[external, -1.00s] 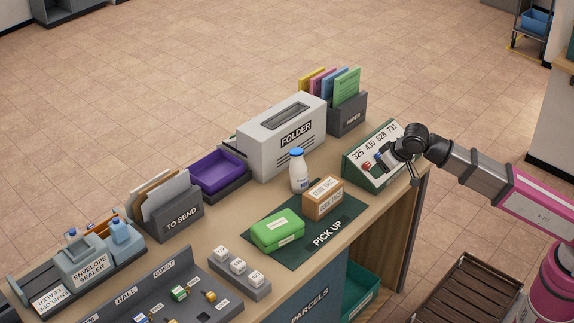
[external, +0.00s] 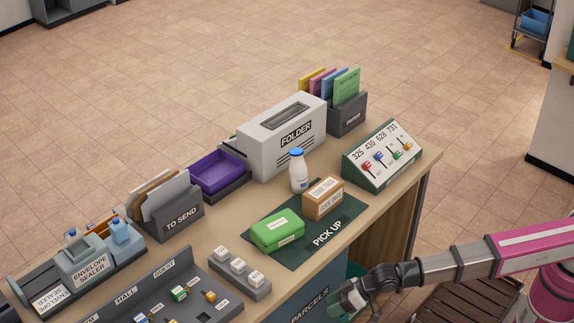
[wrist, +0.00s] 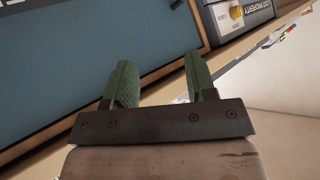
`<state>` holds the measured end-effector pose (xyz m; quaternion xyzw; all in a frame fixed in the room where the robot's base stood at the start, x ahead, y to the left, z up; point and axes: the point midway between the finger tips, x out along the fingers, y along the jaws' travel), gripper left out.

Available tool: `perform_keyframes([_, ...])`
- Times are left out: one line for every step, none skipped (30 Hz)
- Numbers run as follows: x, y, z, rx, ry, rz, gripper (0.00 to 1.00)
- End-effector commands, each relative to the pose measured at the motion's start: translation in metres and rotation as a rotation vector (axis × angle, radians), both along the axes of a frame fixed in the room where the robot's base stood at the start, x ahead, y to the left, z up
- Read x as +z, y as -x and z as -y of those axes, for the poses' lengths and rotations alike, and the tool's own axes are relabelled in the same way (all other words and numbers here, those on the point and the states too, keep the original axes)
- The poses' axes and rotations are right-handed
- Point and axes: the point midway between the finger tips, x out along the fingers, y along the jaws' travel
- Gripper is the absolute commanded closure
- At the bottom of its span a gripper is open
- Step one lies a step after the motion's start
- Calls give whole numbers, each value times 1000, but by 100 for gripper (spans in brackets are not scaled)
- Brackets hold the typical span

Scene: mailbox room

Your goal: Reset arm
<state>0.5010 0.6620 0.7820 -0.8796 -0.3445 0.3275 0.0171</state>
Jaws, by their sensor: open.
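My gripper (external: 343,303) is in front of the desk, below the level of its top, near the parcels panel (external: 310,303) in the external view. In the wrist view my gripper (wrist: 160,85) shows two green fingers standing apart with nothing between them. My arm reaches in from the right edge of the external view, with the forearm nearly level.
The desk top (external: 215,233) holds a green box (external: 277,231), a carton (external: 323,198) and a white bottle (external: 298,171). A dark slatted rack (external: 450,296) is on the floor. Open floor lies behind the desk.

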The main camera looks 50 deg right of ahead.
Motion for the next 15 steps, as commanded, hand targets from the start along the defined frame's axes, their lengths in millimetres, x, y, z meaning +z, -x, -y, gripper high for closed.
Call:
perform_keyframes([-19,5,-3,13,-6,6,49])
perform_keyframes([-29,7,-2,17,-9,12,49])
perform_keyframes([-41,8,-1,21,-13,18,49])
perform_keyframes([-51,8,2,23,-14,23,49])
perform_keyframes([-61,8,6,23,-16,26,49])
perform_keyframes([-74,6,12,20,-15,28,49])
perform_keyframes([-84,4,19,17,-13,31,49])
perform_keyframes([-94,2,26,12,-9,33,49])
perform_keyframes([-107,-3,38,3,-2,35,49])
perform_keyframes([-117,-6,48,-5,4,35,49])
perform_keyframes([-127,-10,60,-14,11,33,49])
perform_keyframes([-141,-16,77,-28,24,32,49])
perform_keyframes([-151,-20,92,-40,36,28,49])
perform_keyframes([-161,-26,108,-55,48,23,49])
perform_keyframes([-172,-32,128,-73,66,16,49])
